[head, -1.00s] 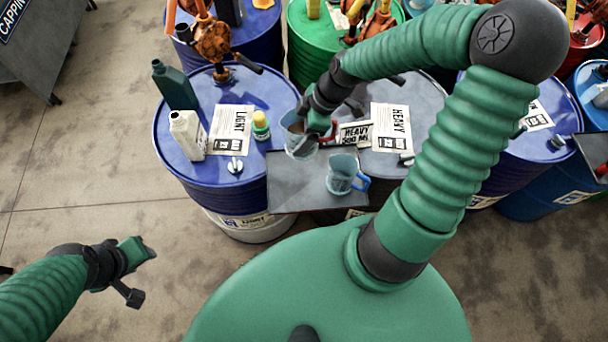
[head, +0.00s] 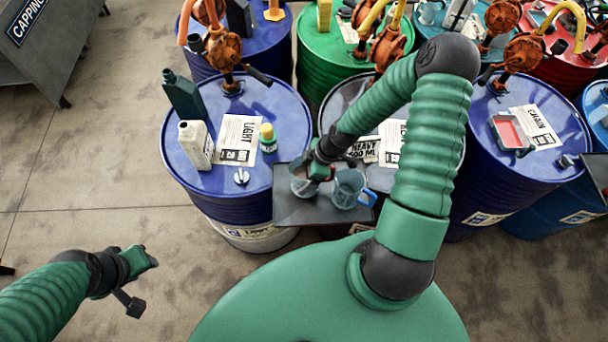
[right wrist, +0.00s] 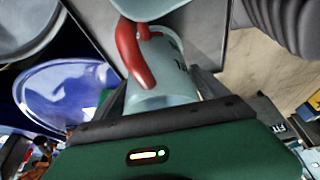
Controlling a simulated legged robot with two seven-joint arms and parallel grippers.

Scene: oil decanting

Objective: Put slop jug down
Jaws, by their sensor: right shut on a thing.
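The slop jug (head: 301,186) is a pale translucent jug at the left part of the grey tray in the head view. In the right wrist view the jug (right wrist: 170,88) shows a red handle. My right gripper (head: 317,168) is shut on it. I cannot tell whether its base touches the tray (head: 308,214). A second clear jug with a blue handle (head: 348,188) stands close to its right on the tray. My left gripper (head: 143,283) is open and empty, over the floor at the lower left.
The tray sits at the front of a blue drum (head: 185,165) marked LIGHT and a dark drum behind it. The blue drum holds a white bottle (head: 195,146), a dark green bottle (head: 184,95) and a small yellow-capped bottle (head: 268,139). The tray's front strip is bare.

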